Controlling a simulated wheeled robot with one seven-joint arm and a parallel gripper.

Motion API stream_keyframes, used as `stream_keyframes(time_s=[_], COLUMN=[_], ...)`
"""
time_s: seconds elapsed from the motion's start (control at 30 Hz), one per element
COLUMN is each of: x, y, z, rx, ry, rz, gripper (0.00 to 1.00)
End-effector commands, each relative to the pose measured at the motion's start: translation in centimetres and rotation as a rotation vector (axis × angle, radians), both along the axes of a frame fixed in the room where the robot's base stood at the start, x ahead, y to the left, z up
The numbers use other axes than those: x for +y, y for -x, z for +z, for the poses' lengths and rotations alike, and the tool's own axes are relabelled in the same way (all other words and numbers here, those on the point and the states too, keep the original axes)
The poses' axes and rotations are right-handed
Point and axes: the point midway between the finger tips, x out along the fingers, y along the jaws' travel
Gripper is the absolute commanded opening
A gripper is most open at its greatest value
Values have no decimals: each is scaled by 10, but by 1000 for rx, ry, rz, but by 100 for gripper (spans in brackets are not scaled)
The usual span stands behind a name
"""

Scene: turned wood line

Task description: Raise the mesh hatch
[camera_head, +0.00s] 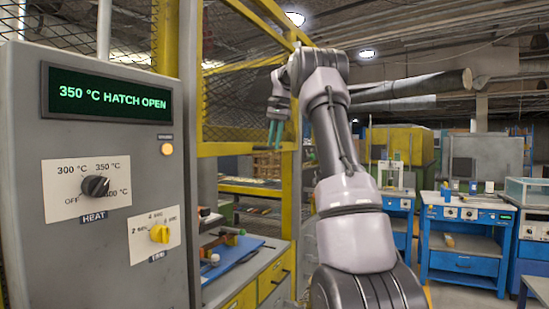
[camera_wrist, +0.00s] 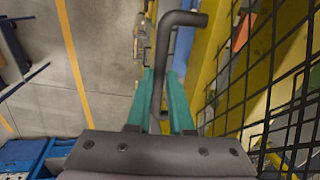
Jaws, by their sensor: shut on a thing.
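The mesh hatch (camera_head: 236,148), a black wire grid in a yellow frame, shows behind the grey control cabinet in the head view. Its lower yellow bar is well above the bench, with an open gap below. The mesh (camera_wrist: 277,126) fills the right of the wrist view. My gripper (camera_head: 273,133) is up at the hatch frame. In the wrist view its teal fingers (camera_wrist: 162,92) are shut on a dark bent bar handle (camera_wrist: 182,18), which runs between them.
The cabinet's display (camera_head: 110,93) reads "350 °C HATCH OPEN", and an orange lamp (camera_head: 167,149) is lit. A bench with a blue mat (camera_head: 232,259) lies below the gap. A yellow post (camera_head: 291,200) stands beside my arm. Blue workbenches (camera_head: 462,262) are at right.

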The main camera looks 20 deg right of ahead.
Motion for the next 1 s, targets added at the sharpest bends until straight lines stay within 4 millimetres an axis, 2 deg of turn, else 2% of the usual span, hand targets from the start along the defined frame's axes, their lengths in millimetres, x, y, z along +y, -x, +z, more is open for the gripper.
stream_keyframes(time_s=[0.2,0.53,0.57,0.6,0.63,1.0], x=[0,0,0,0,0,2], y=[0,0,0,0,0,3], z=[13,13,13,13,13,16], rx=[-1,1,1,1,1,-1], ry=[0,1,1,1,1,1], rz=[0,0,0,0,0,0], gripper=[0,0,27,43,50,50])
